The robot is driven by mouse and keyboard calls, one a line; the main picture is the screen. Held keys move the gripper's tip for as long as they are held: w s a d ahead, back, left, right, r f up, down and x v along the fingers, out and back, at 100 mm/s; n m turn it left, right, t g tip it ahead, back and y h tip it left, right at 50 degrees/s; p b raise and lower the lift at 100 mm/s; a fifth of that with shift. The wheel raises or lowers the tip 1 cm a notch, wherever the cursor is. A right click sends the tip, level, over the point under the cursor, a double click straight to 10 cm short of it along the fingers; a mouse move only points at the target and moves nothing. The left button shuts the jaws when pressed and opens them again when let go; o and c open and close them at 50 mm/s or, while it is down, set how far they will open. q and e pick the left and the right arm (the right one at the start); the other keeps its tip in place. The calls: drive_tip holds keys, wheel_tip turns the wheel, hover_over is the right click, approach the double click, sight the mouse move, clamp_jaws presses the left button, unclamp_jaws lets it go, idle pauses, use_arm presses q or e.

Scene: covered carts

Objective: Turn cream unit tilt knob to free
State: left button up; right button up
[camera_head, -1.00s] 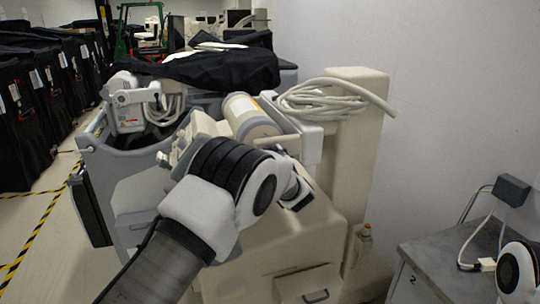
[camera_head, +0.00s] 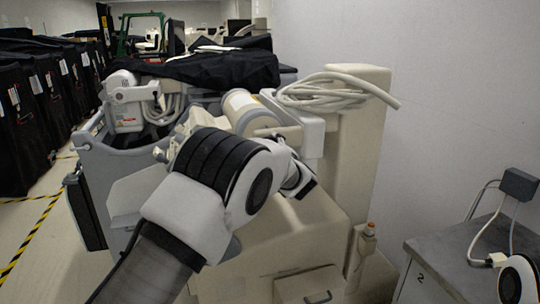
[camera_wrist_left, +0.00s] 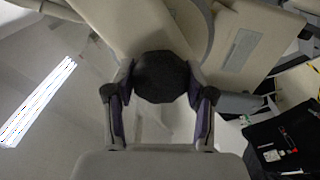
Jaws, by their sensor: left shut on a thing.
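The black, many-sided tilt knob (camera_wrist_left: 165,75) shows in the left wrist view, on the end of a cream arm (camera_wrist_left: 120,22) of the cream unit. My left gripper (camera_wrist_left: 160,84) is shut around this knob, one finger on each side. In the head view the cream unit (camera_head: 290,250) stands in the middle, with a cream cylinder (camera_head: 241,108) on top. I cannot read any mark for the knob's position. My right gripper is not in view.
A grey metal cabinet (camera_head: 450,262) marked 2 stands at the right. A coiled cable (camera_head: 325,92) lies on top of the unit by the wall. Black-covered carts (camera_head: 25,140) line the left, and a black cover (camera_head: 215,69) lies behind. Floor is free at the left.

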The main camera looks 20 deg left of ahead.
use_arm(q)
drive_tip(key=n+b, duration=0.6)
drive_tip(key=shift+w+r, duration=0.1)
drive_tip(key=shift+r, duration=0.05)
drive_tip(key=n+b, duration=0.2)
drive_tip(key=n, duration=0.1)
drive_tip(key=shift+r, duration=0.1)
drive_tip(key=shift+r+n+b, duration=0.1)
drive_tip(key=shift+n+b, duration=0.45)
drive_tip(key=shift+n, duration=0.05)
drive_tip(key=shift+r, duration=0.1)
drive_tip(key=o, duration=1.1)
drive_tip(key=shift+w, duration=0.1)
drive_tip(key=shift+o, duration=0.3)
drive_tip(key=shift+f, duration=0.3)
